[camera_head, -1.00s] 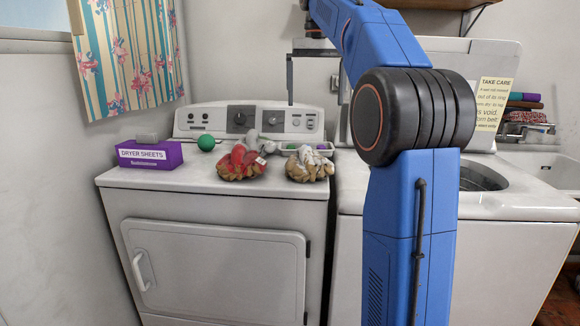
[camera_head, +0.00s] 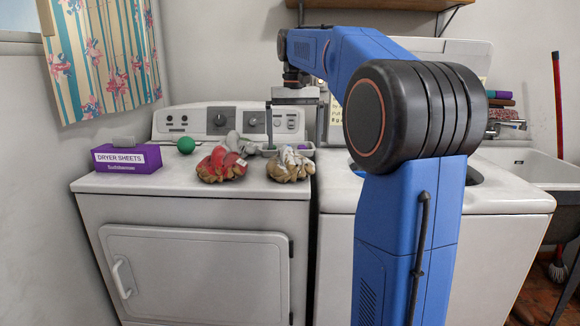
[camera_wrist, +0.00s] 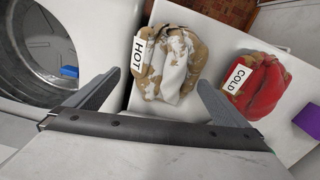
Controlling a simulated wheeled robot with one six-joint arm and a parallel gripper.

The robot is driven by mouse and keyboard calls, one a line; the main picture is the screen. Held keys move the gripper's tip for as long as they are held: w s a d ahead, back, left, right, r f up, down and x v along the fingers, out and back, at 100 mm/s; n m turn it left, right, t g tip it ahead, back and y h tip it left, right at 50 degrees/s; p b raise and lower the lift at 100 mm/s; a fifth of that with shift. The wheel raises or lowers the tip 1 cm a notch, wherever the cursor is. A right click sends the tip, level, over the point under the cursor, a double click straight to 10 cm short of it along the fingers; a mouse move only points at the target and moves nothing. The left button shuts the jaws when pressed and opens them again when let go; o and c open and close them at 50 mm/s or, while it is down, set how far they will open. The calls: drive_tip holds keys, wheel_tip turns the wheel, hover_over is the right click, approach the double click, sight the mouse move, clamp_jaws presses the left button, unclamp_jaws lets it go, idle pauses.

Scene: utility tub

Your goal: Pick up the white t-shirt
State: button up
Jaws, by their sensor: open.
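I cannot make out a white t-shirt for certain in either view. My gripper (camera_head: 296,148) is open and empty above the back right of the dryer top. The wrist view also shows my gripper (camera_wrist: 162,84), its fingers spread to either side of a white-and-tan bundle with a HOT tag (camera_wrist: 172,62). In the head view this bundle (camera_head: 290,167) looks like work gloves and lies near the dryer's right edge. A red-and-tan bundle (camera_head: 221,165) lies left of it; the wrist view shows it (camera_wrist: 262,88) with a COLD tag. A grey-white item (camera_head: 240,142) sits behind it, partly hidden.
A purple dryer sheets box (camera_head: 128,160) and a green ball (camera_head: 186,145) are on the dryer top (camera_head: 130,184). The washer's open drum (camera_wrist: 30,45) holds something blue (camera_wrist: 69,71). A sink (camera_head: 535,165) stands right. My arm hides part of the washer.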

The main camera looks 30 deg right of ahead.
sight(288, 160)
drive_tip(key=shift+s+a+f, duration=0.1)
drive_tip(key=shift+a+f, duration=0.05)
drive_tip(key=shift+f, duration=2.2)
drive_tip(key=shift+c, duration=0.3)
drive_tip(key=c, duration=0.9)
